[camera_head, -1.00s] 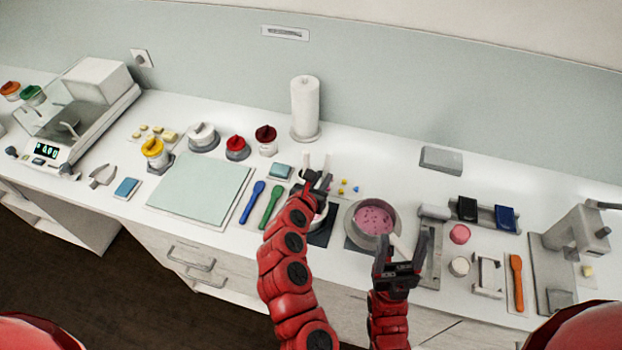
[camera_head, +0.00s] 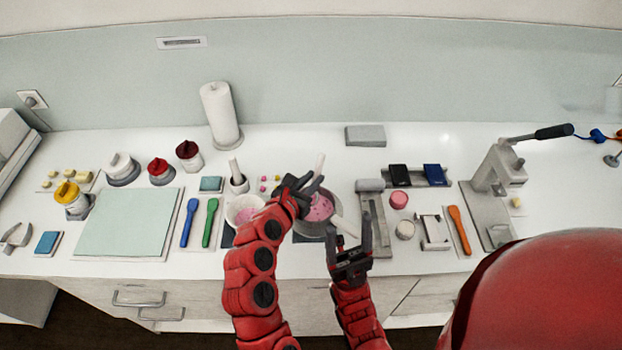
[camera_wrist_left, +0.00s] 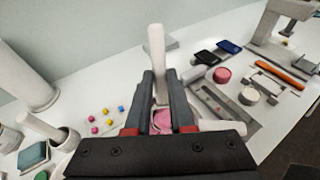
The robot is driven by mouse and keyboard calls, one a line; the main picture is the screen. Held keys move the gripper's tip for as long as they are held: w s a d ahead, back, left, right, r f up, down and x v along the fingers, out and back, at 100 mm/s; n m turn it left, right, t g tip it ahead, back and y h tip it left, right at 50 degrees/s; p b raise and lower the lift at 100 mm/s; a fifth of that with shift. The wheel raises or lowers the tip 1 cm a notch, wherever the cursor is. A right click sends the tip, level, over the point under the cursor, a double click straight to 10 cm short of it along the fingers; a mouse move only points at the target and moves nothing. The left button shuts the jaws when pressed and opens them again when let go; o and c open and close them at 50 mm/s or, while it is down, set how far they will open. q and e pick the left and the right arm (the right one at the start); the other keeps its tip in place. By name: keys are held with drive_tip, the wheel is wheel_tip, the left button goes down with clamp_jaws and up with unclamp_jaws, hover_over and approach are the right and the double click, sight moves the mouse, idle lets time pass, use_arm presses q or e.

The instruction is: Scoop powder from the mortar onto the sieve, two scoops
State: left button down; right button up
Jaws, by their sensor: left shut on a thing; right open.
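The mortar (camera_head: 232,207) is a white bowl with pink powder in it, partly hidden by my left arm. The sieve (camera_head: 299,231) is a round grey pan right of it, with pink powder inside and a pale handle (camera_head: 346,228) toward the front right. My left gripper (camera_head: 306,190) is shut on a white-handled tool (camera_head: 320,166), held near upright over the sieve's left rear part. The tool also shows in the left wrist view (camera_wrist_left: 156,55), with pink below it between the fingers; its lower end is hidden. My right gripper (camera_head: 350,243) is open near the sieve handle.
A small cup (camera_head: 239,186) with a white stick stands behind the mortar. A paper roll (camera_head: 221,115) stands at the back. Blue (camera_head: 190,220) and green (camera_head: 210,222) spatulas lie left. A grey rail (camera_head: 377,225) and a pink jar (camera_head: 399,199) are right of the sieve.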

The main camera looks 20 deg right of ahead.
use_arm(q)
wheel_tip(320, 180, down, 2)
drive_tip(key=shift+f+b, duration=0.1)
drive_tip(key=shift+b, duration=0.6)
drive_tip(key=shift+f, duration=0.2)
drive_tip(key=shift+f+b, duration=0.4)
drive_tip(key=shift+f, duration=0.8)
drive_tip(key=shift+f+b, duration=0.35)
drive_tip(key=shift+f, duration=0.25)
drive_tip(key=shift+r, duration=0.1)
wheel_tip(320, 180, up, 7)
drive_tip(key=p, duration=0.7)
idle(0.6)
